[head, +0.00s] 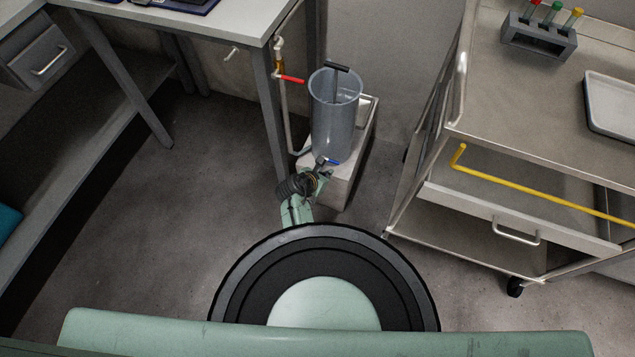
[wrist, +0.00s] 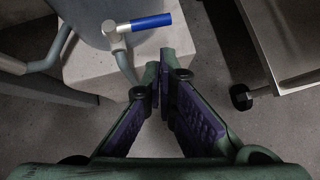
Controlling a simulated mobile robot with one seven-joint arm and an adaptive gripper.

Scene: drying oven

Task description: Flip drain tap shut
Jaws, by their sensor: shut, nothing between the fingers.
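The drain tap has a blue lever (wrist: 151,21) on a metal valve body (wrist: 115,33). It sits low on the front of a grey cylindrical vessel (head: 335,120). In the wrist view the lever points right, roughly level. The blue lever also shows small in the head view (head: 333,162). My gripper (wrist: 158,68) is shut and empty, its fingertips together just below the lever in the picture. A gap shows between tips and lever in the wrist view; their depth apart is hard to tell. In the head view my gripper (head: 322,166) is by the tap, partly hidden by my arm.
The vessel stands on a pale block (head: 345,182). A pipe with a red-handled valve (head: 292,79) runs beside it, near a bench leg. A steel cart (head: 505,225) with a yellow rod (head: 530,184) stands to the right. Open floor lies left.

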